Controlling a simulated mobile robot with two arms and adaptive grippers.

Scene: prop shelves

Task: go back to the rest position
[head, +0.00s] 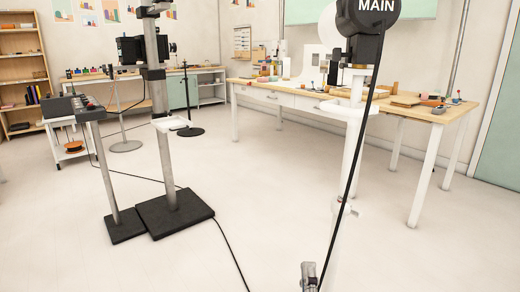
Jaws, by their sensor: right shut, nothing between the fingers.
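My right gripper (309,272) shows at the bottom edge, a little right of the middle. It is small in the picture, points up and is shut with nothing held. It appears in front of the lower part of a white stand. My left gripper is not in the head view.
A white stand (347,185) with a black device marked MAIN (367,18) rises close ahead. A black-based camera stand (178,212) is at the left. A long wooden table (300,92) with several props stands behind. Black cables cross the floor. Pale floor is open between the stands.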

